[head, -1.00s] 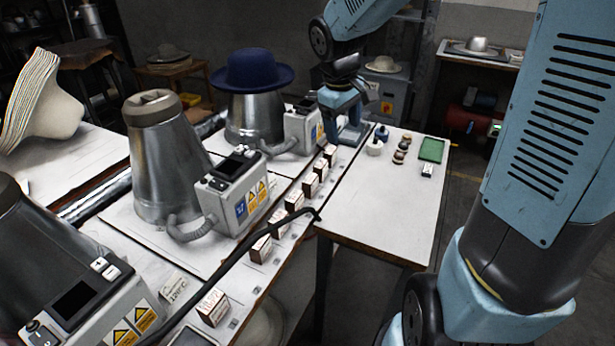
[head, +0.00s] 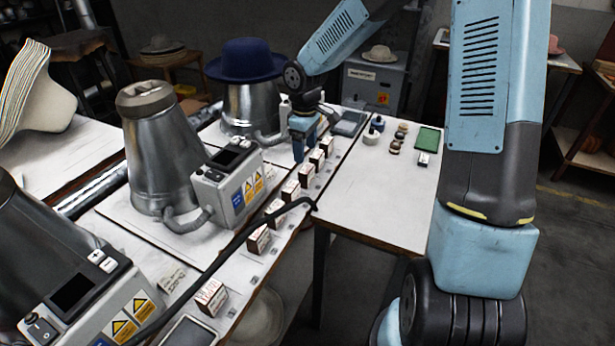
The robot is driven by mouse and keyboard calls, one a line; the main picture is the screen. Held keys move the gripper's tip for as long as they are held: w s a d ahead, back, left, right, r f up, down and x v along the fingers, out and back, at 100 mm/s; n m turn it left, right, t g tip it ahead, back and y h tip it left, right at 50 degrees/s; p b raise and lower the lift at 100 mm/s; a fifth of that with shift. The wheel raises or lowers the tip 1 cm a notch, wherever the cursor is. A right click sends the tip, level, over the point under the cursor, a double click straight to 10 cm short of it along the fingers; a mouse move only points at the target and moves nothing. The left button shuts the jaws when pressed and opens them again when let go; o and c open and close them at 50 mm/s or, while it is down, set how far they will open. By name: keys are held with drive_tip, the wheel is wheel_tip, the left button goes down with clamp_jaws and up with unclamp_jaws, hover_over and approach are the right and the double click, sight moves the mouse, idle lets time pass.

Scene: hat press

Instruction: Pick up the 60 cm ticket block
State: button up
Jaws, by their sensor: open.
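Several small white ticket blocks with brown sides stand in a row along the front edge of the press bench. The nearest block (head: 211,297) bears large print, and further blocks (head: 259,239) (head: 291,190) (head: 317,158) recede toward the back. Their numbers are too small to read, so I cannot tell which one is the 60 cm block. My gripper (head: 300,156) is open and points down near the far blocks, just left of them in the picture. Its fingertips are small and partly dark, and I see nothing between them.
Metal hat cones (head: 166,160) with control boxes (head: 228,184) stand left of the row; the far cone carries a blue hat (head: 248,65). A black cable (head: 245,236) crosses the row. A white side table (head: 375,205) at right is mostly clear, with small pots and a green tray (head: 427,139) behind.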

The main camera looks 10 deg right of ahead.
sight(306, 168)
drive_tip(key=shift+w+d+f, duration=0.1)
drive_tip(key=shift+d+f, duration=0.05)
drive_tip(key=shift+f, duration=4.95)
drive_tip(key=c, duration=0.7)
